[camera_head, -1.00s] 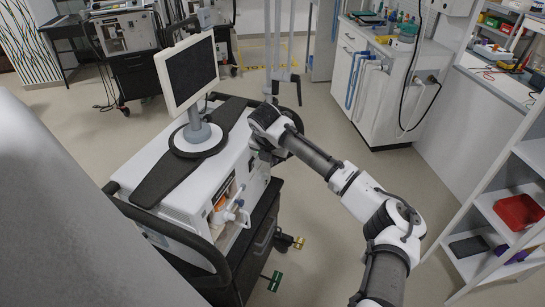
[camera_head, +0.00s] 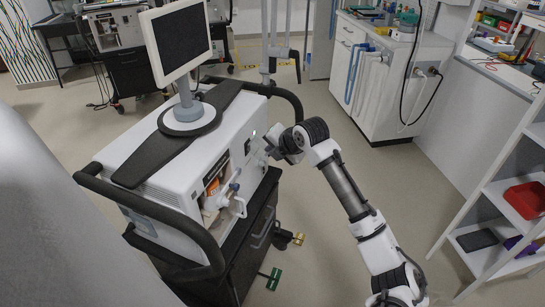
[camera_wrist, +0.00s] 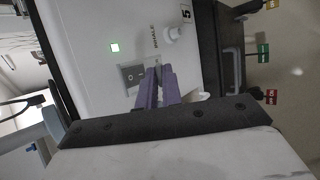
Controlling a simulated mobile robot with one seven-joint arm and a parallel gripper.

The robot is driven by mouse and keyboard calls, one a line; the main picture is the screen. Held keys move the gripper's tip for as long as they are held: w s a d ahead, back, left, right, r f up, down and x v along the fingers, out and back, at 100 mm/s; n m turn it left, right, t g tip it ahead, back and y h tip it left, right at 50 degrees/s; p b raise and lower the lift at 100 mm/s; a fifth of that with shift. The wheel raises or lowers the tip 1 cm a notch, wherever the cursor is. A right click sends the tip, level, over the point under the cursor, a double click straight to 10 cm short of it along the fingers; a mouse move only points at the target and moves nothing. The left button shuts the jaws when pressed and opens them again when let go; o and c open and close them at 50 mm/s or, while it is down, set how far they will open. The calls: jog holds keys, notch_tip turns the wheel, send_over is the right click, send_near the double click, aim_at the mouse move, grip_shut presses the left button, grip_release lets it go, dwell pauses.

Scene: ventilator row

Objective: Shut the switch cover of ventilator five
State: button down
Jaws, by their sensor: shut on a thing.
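Ventilator five (camera_head: 150,185) is a white machine with a monitor on top, and it stands left of centre in the head view. In the wrist view its white side panel (camera_wrist: 85,45) carries the number 5, a square green light (camera_wrist: 115,47) and a dark rocker switch (camera_wrist: 132,74). My gripper (camera_wrist: 157,72) has purple fingers, close together right beside the switch. They are shut on the switch cover, which is mostly hidden by the fingers, so its exact angle cannot be told. In the head view my gripper (camera_head: 273,146) is at the machine's right side, partly hidden by my wrist.
A white knob (camera_wrist: 174,33) sticks out near the switch. A black rail (camera_head: 285,97) curves around the machine's far corner. White fittings (camera_head: 235,205) stick out of its front recess. A white cabinet (camera_head: 385,105) and a shelf with a red bin (camera_head: 525,200) stand right, with clear floor between.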

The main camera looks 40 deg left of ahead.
notch_tip(320, 180, down, 5)
jog(key=a+m+y+b, duration=0.2)
jog(key=y+b, duration=0.7)
jog(key=b, duration=1.3)
jog(key=shift+s+a+f+m, duration=0.2)
jog(key=shift+s+a+m, duration=0.1)
jog(key=shift+s+a, duration=0.1)
jog(key=shift+a+r, duration=0.1)
jog(key=shift+r, duration=0.05)
jog(key=c, duration=1.6)
grip_release()
jog(key=shift+o, duration=0.2)
